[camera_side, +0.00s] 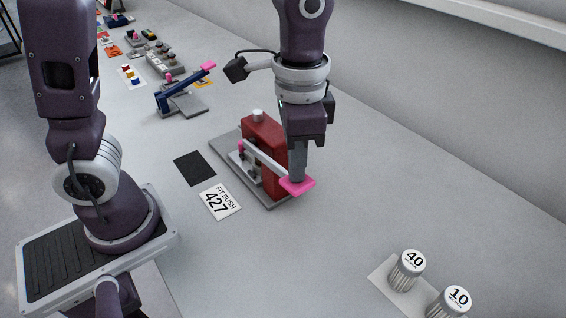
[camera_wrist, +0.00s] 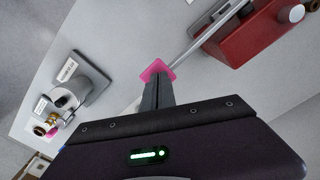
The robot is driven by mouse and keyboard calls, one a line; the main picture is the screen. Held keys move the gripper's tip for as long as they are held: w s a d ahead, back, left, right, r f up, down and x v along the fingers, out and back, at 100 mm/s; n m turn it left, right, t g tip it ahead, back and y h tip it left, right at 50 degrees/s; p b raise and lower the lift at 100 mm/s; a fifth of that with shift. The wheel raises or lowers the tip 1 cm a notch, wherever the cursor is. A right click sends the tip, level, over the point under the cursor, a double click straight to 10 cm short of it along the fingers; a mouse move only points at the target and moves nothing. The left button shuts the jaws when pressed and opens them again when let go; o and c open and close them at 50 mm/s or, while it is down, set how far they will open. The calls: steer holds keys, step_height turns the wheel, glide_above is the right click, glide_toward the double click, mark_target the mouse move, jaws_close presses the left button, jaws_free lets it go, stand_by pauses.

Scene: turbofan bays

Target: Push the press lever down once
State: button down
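The press (camera_side: 265,150) has a red body on a grey base plate. Its pale grey lever (camera_side: 265,160) runs along the body's near side and ends in a pink pad (camera_side: 297,187). My gripper (camera_side: 297,178) points straight down with its fingertips at the pad, apparently touching its top; a small gap cannot be ruled out. In the wrist view the fingers (camera_wrist: 157,90) are together with nothing between them, and the pink pad (camera_wrist: 158,69) shows just beyond their tips. The red body (camera_wrist: 250,30) is at the upper right there. The lever's exact tilt is hard to judge.
A blue lever device with a pink tip (camera_side: 185,90) stands farther back. A black square (camera_side: 194,168) and a "FIT BUSH 427" card (camera_side: 220,201) lie beside the press. Two numbered knobs (camera_side: 407,270) (camera_side: 453,302) are at the lower right. The bench between is clear.

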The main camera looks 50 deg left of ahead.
step_height(320, 180, down, 7)
stand_by(1.6)
steer(key=shift+r, duration=5.75)
steer(key=s+a+r+n+t, duration=0.3)
steer(key=s+a+n+t, duration=0.2)
steer(key=s+a, duration=0.5)
steer(key=shift+s+n+t, duration=0.3)
steer(key=shift+s+n, duration=0.2)
steer(key=shift+s, duration=0.45)
